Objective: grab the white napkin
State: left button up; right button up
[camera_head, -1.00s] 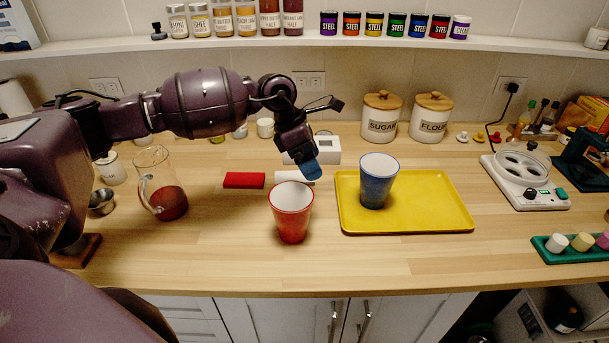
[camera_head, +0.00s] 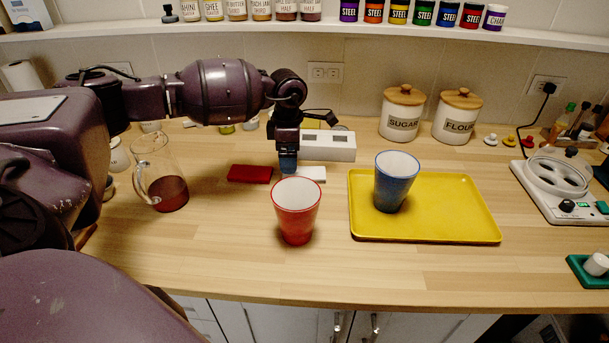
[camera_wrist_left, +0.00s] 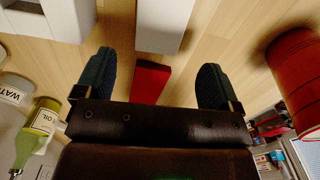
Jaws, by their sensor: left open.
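The white napkin (camera_head: 312,174) lies folded on the wooden counter behind the red cup, partly hidden by my left gripper (camera_head: 288,162) in the head view. In the left wrist view the white napkin (camera_wrist_left: 165,24) is at the top middle, beyond the fingertips. My left gripper (camera_wrist_left: 155,78) is open and points down, with its two blue fingers apart and nothing held. A folded red napkin (camera_head: 250,174) lies just left of the gripper. In the wrist view the red napkin (camera_wrist_left: 150,80) shows in the gap between the fingers. My right gripper is not in view.
A red cup (camera_head: 297,222) stands just in front of the gripper. A white device (camera_head: 328,147) stands close behind it. A blue cup (camera_head: 394,188) stands on a yellow tray (camera_head: 450,228) to the right. A glass jug (camera_head: 165,192) is at the left. The front counter is clear.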

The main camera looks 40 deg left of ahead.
aim_at(304, 175)
pick_arm(q)
jog(key=shift+w+d+f, duration=0.15)
jog(key=shift+f, duration=1.15)
jog(key=shift+w+d+f, duration=0.1)
jog(key=shift+w+f, duration=0.05)
jog(key=shift+f, duration=1.15)
jog(key=c, duration=1)
